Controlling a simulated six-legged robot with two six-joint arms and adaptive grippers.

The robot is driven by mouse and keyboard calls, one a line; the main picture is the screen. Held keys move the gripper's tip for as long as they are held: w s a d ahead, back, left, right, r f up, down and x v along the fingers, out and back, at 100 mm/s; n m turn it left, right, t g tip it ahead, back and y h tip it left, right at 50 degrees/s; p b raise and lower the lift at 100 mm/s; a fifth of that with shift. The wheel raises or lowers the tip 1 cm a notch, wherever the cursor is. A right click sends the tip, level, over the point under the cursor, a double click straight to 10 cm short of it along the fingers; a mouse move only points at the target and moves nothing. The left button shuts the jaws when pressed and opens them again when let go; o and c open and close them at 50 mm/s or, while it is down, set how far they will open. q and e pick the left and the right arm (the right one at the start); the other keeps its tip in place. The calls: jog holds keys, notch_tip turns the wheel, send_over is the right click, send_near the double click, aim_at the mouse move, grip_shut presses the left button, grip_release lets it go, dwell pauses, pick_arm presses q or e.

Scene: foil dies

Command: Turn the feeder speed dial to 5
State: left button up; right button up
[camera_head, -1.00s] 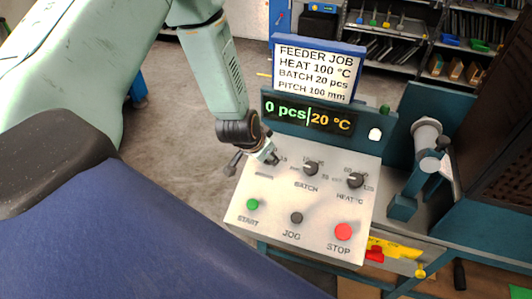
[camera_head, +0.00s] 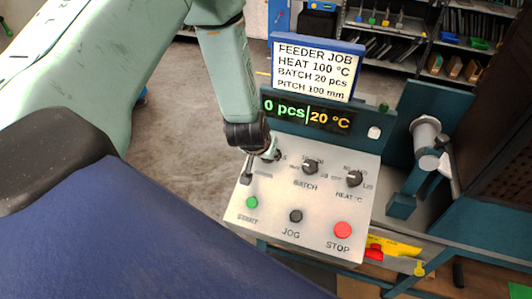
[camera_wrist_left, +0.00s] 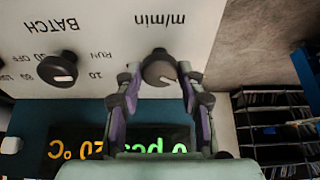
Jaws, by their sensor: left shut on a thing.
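The number the pointer marks cannot be read. My right gripper is in neither view.
The BATCH dial (camera_head: 310,167) and HEAT dial (camera_head: 354,179) are to the right. Below are the green START (camera_head: 252,202), dark JOG (camera_head: 295,216) and red STOP (camera_head: 342,230) buttons. The display (camera_head: 308,112) reads "0 pcs" and "20 °C", under a job card (camera_head: 314,72).

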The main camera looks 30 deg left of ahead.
pick_arm(q)
jog(key=shift+w+r, duration=0.1)
jog(key=shift+w, duration=0.05)
jog(key=o, duration=1.1)
jog(key=shift+o, duration=0.2)
jog(key=v, duration=1.2)
